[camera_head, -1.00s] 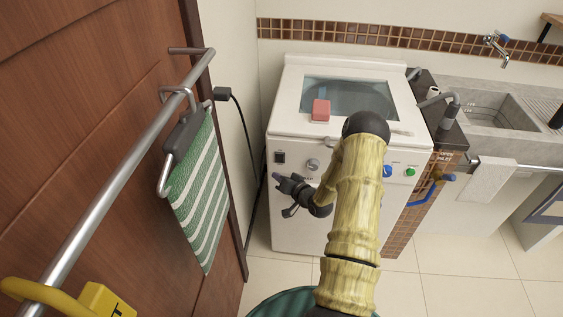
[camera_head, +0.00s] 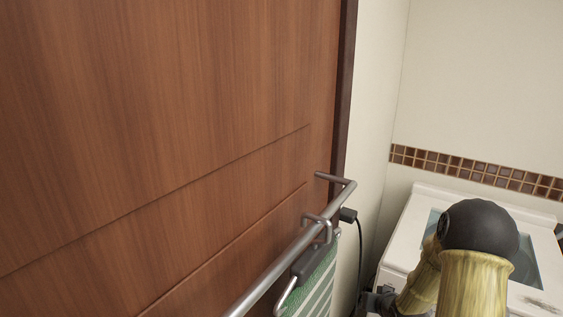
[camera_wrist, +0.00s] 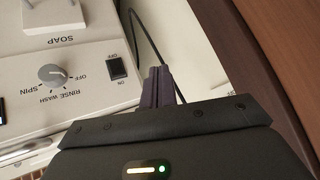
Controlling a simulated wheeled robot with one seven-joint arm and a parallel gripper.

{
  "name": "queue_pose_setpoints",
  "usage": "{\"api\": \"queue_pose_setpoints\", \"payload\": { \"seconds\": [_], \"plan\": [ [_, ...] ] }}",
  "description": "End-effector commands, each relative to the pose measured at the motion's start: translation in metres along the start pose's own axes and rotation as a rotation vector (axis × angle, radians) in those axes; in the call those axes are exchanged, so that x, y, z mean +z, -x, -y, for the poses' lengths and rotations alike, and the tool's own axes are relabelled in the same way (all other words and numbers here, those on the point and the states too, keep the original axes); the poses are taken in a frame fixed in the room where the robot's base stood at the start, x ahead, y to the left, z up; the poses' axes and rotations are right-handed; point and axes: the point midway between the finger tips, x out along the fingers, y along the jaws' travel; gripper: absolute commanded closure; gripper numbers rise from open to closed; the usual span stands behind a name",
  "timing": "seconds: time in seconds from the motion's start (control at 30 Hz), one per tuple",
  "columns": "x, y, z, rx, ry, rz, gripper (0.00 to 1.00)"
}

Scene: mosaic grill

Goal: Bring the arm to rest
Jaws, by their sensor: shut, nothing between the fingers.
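My arm shows at the lower right of the head view, with its dark round joint and bamboo-like links in front of the white washing machine (camera_head: 415,226). The end of the arm is mostly hidden there, low behind the links. In the wrist view, my gripper (camera_wrist: 160,75) has its dark fingers together with nothing between them. It is near the front panel of the machine, to the right of the black on/off switch (camera_wrist: 117,67) and the grey rinse/wash/spin knob (camera_wrist: 52,76). I cannot tell how far it is from the panel.
A wooden door (camera_head: 150,130) fills the left of the head view. A metal rail (camera_head: 275,268) runs along it, with a green striped towel (camera_head: 318,285) hanging from a holder. A dark cable (camera_wrist: 146,40) runs behind the fingers. A narrow wall strip separates door and machine.

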Motion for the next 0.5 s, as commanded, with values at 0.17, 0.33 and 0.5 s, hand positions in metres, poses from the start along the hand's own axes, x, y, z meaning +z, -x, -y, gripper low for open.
{"api": "queue_pose_setpoints", "payload": {
  "seconds": [0.17, 0.33, 0.5],
  "plan": [
    [-0.003, 0.051, 0.028, 0.078, 0.08, 0.11, 1.0],
    [0.006, 0.101, 0.052, 0.134, 0.131, 0.219, 1.0],
    [0.023, 0.155, 0.075, 0.166, 0.164, 0.329, 1.0]
  ]
}}
